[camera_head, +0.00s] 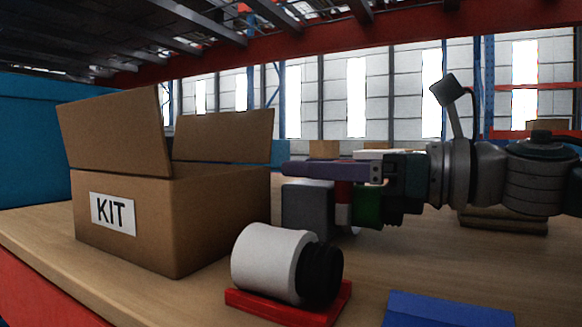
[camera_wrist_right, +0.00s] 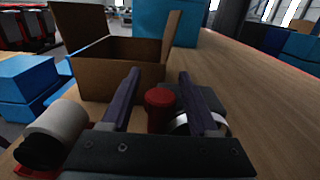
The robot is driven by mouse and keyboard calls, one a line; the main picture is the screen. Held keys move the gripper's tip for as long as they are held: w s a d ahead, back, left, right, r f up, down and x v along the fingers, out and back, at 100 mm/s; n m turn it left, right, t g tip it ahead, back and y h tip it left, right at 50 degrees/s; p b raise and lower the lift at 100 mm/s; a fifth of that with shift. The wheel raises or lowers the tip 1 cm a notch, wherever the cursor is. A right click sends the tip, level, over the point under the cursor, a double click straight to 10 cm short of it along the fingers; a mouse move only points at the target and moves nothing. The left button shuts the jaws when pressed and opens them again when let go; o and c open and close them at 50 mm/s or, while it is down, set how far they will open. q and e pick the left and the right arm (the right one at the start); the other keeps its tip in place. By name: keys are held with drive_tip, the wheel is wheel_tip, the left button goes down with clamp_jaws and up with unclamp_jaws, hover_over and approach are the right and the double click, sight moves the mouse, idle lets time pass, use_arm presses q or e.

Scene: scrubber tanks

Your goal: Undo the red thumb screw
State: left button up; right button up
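The red thumb screw (camera_wrist_right: 160,108) stands between the two purple fingers of my right gripper (camera_wrist_right: 159,74) in the right wrist view, with a gap to each finger. The gripper is open. In the head view, my right gripper (camera_head: 287,168) reaches in from the right, above a grey block (camera_head: 307,207). A red and white part (camera_head: 343,213) shows below its fingers, and a green part (camera_head: 368,206) is beside it. The top of the screw is hidden behind the finger there. My left gripper is in neither view.
An open cardboard box marked KIT (camera_head: 215,220) stands to the left on the wooden table. A white cylinder with a black cap (camera_head: 268,262) lies on a red base (camera_head: 262,306) in front. A blue flat item (camera_head: 450,310) lies at the front edge.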

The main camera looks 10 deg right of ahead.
idle(0.4)
wheel_tip(320, 180, up, 20)
drive_tip(key=p, duration=0.5)
